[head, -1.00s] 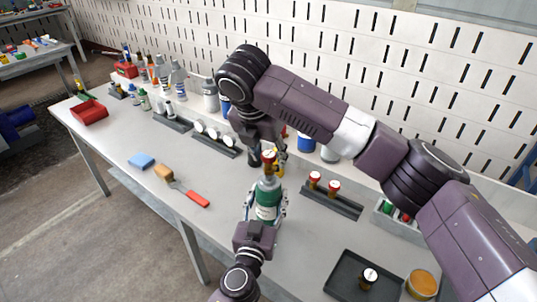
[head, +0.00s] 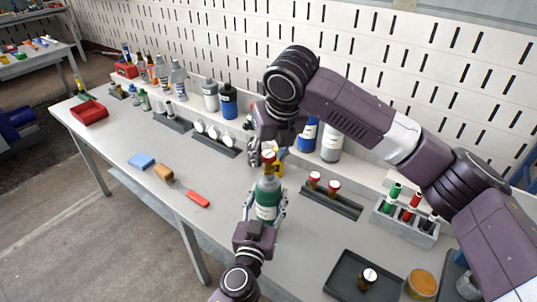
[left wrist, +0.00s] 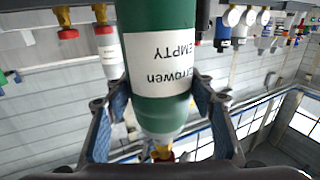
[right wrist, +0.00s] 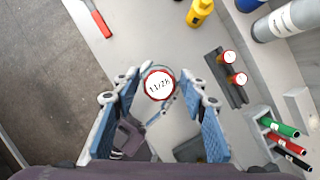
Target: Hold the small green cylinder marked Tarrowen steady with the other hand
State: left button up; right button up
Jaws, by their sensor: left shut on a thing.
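The small green cylinder (head: 268,190) stands upright near the middle of the bench, with a white label and a brass valve topped by a red-rimmed gauge (head: 268,156). In the left wrist view the cylinder (left wrist: 160,112) shows an upside-down label reading "rrowen" and "EMPTY". My left gripper (head: 265,208) is shut on its body, with a finger on each side (left wrist: 160,95). My right gripper (head: 260,150) is at the height of the gauge, its lower part partly hidden. In the right wrist view its fingers (right wrist: 160,100) are spread on either side of the gauge (right wrist: 159,84).
A dark rack with two red-rimmed gauges (head: 333,205) and a grey holder with coloured tubes (head: 408,228) stand to the right. A black tray (head: 362,278) lies at front right. Bottles line the wall. The red handle (head: 198,199) lies left on open bench.

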jog(key=shift+n+y, duration=0.4)
jog(key=shift+n, duration=0.5)
jog(key=shift+f, duration=0.1)
jog(key=shift+f, duration=1.2)
jog(key=shift+a, duration=0.1)
jog(key=shift+c, duration=0.5)
grip_shut()
jog(key=m+h, duration=0.1)
jog(key=m, duration=0.2)
jog(key=shift+m+h, duration=0.7)
jog(key=shift+m, duration=0.8)
